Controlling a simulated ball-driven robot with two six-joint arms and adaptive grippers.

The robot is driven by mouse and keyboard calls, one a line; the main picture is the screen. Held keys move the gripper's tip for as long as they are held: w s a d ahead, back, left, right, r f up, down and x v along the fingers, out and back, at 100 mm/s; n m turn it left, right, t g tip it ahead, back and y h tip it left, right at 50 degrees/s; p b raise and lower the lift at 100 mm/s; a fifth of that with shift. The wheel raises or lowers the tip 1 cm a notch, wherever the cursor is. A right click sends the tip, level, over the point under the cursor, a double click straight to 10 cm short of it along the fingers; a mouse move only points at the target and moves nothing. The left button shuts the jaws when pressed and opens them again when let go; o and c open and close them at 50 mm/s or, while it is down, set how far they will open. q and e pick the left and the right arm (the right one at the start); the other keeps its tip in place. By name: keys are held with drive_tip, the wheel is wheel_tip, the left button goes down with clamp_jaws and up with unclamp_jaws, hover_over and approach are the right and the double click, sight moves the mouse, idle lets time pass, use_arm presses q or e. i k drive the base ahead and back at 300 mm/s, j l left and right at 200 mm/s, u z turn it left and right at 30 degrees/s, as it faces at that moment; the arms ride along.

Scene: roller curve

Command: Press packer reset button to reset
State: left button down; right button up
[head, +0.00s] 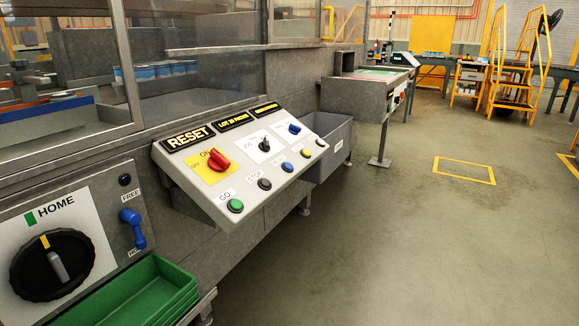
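A sloped grey control panel (185,172) sticks out from the machine's front in the head view. Below that sign is a red rotary switch (219,160) on a yellow plate. Along the lower edge is a row of round buttons: green marked GO (235,206), black marked STOP (264,184), then blue (287,167), yellow (305,153) and a small end one. The labels by the farther buttons are too small to read. Neither of my grippers is in view.
At the lower left are a HOME panel with a large black dial (52,265), a blue handle (133,228) and stacked green trays (130,292). A grey bin (333,140) stands beyond the control panel. The floor on the right is open, with a yellow-outlined rectangle (464,179).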

sight(288, 165)
drive_tip(key=i+l, duration=0.3)
drive_tip(key=i+l+u, duration=0.1)
drive_tip(key=i+l, duration=0.2)
drive_tip(key=i+l+u, duration=0.1)
drive_tip(key=i+l, duration=0.2)
drive_tip(key=l, duration=0.2)
drive_tip(key=i+l, duration=0.25)
drive_tip(key=l, duration=0.15)
drive_tip(key=i+l+u, duration=0.1)
drive_tip(key=i+l, duration=0.45)
drive_tip(key=l, duration=0.3)
drive_tip(key=u, duration=0.05)
